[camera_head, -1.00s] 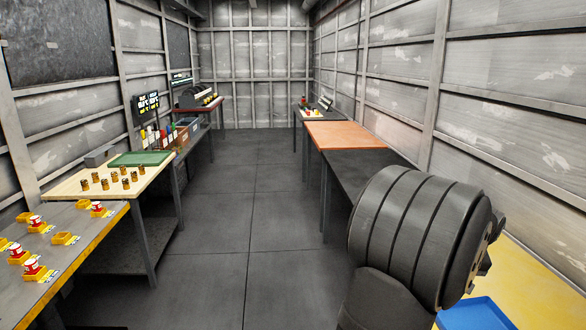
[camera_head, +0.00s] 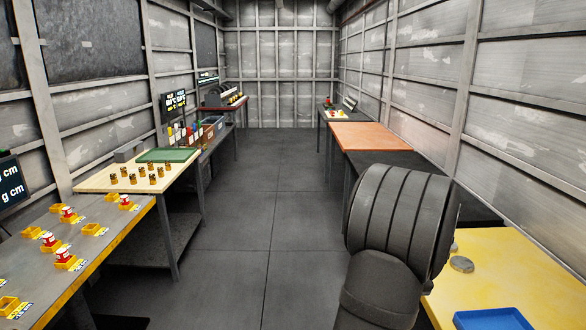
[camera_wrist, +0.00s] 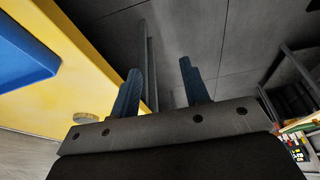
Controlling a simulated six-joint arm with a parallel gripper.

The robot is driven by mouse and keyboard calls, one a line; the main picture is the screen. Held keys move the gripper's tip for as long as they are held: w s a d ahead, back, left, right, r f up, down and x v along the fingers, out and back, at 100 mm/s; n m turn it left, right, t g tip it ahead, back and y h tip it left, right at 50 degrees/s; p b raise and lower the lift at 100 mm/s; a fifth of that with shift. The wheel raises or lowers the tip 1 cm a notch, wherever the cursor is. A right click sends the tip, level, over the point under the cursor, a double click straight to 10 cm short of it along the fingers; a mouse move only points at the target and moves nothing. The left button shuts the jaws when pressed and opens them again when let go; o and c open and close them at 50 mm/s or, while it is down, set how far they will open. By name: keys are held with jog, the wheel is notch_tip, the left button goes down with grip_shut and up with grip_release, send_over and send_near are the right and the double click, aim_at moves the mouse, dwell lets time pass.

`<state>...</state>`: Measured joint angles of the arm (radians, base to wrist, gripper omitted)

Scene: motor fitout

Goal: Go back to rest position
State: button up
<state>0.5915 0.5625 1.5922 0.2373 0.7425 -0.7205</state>
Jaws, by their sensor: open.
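My gripper (camera_wrist: 158,85) shows in the wrist view with its two dark blue fingers apart and nothing between them. Beyond the fingers are the dark floor and the edge of a yellow table. In the head view my dark ribbed arm stands in the lower right and hides the gripper. It is beside the left edge of the yellow table (camera_head: 530,270).
A blue tray (camera_head: 490,320) and a round metal disc (camera_head: 461,265) lie on the yellow table. A grey bench (camera_head: 105,235) with yellow holders is at left, with a cream table (camera_head: 90,182) behind it. The floor aisle (camera_head: 265,205) is clear.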

jog(key=shift+w+a+f, duration=0.2)
jog(key=shift+a+f, duration=0.3)
jog(key=shift+a, duration=0.2)
jog(key=shift+w+a+f, duration=0.15)
jog(key=shift+a+f, duration=0.4)
jog(key=shift+a, duration=0.2)
jog(key=shift+w+a+f, duration=0.2)
jog(key=shift+a+f, duration=0.3)
jog(key=shift+a, duration=0.2)
